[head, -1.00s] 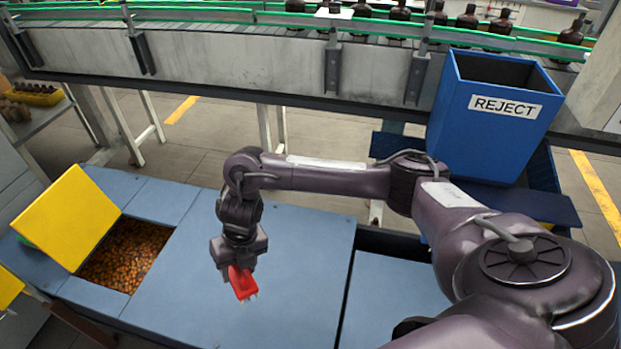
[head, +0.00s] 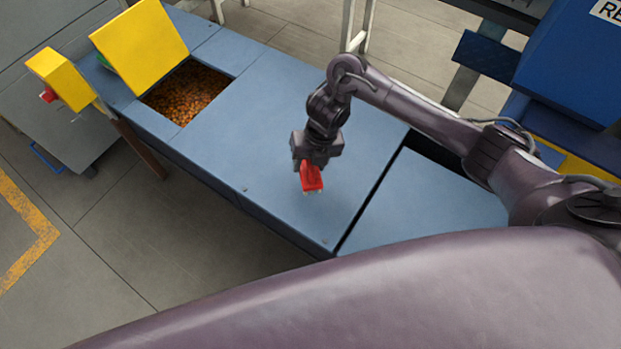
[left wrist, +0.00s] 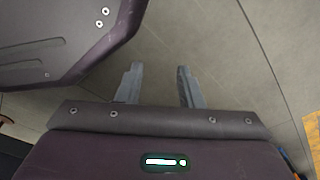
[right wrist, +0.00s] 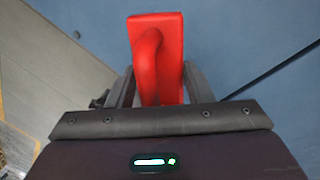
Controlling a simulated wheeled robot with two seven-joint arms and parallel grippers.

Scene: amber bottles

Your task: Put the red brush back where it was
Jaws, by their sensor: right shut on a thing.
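The red brush (head: 311,178) is held in my right gripper (head: 309,166) above the blue worktop (head: 270,110). In the right wrist view the red brush (right wrist: 158,50) shows its block and curved handle between the two fingers of the right gripper (right wrist: 157,88). Its bristle side points down in the head view. My left gripper (left wrist: 158,85) has its fingers apart with nothing between them, over grey floor. The left gripper is not visible in the head view.
A square bin of small orange-brown pieces (head: 187,93) is set into the worktop, with a yellow lid (head: 140,45) raised beside it. A yellow box (head: 60,78) is at the far left. The blue reject bin (head: 575,65) stands at the upper right. The worktop near the brush is clear.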

